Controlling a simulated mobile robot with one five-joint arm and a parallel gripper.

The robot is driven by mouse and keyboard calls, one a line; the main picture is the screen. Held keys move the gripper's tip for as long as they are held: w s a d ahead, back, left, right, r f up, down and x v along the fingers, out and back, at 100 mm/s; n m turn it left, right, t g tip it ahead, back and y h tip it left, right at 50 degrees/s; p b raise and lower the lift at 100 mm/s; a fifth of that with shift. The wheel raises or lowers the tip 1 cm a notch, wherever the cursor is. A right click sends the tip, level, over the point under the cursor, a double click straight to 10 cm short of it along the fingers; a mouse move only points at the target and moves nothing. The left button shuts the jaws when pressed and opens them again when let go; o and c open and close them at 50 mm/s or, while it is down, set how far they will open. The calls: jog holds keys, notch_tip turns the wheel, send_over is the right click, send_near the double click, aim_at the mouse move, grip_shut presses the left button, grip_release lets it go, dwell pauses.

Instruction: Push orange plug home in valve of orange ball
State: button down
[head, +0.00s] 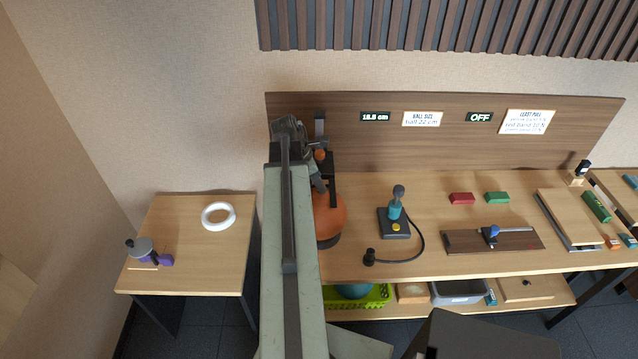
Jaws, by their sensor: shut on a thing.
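The orange ball (330,218) sits on the bench at its left end, partly hidden behind my arm. A dark upright post (333,180) stands close over it. The orange plug (320,155) is a small orange spot at my gripper (317,147), above the ball. My gripper is shut on the plug. The fingers are small and partly covered by my arm. The ball's valve is hidden, so I cannot tell how the plug sits relative to it.
A pump (396,215) with a black hose stands right of the ball. A display reads 18.8 cm (375,117); a card beside it (422,119) reads ball 22 cm. Another display (479,117) reads OFF. A side table (190,270) at left holds a white ring (218,216).

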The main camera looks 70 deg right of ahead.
jog(key=c, duration=1.1)
grip_release()
jog(key=p+v, duration=0.7)
jog(key=v, duration=0.1)
jog(key=shift+d+f, duration=0.1)
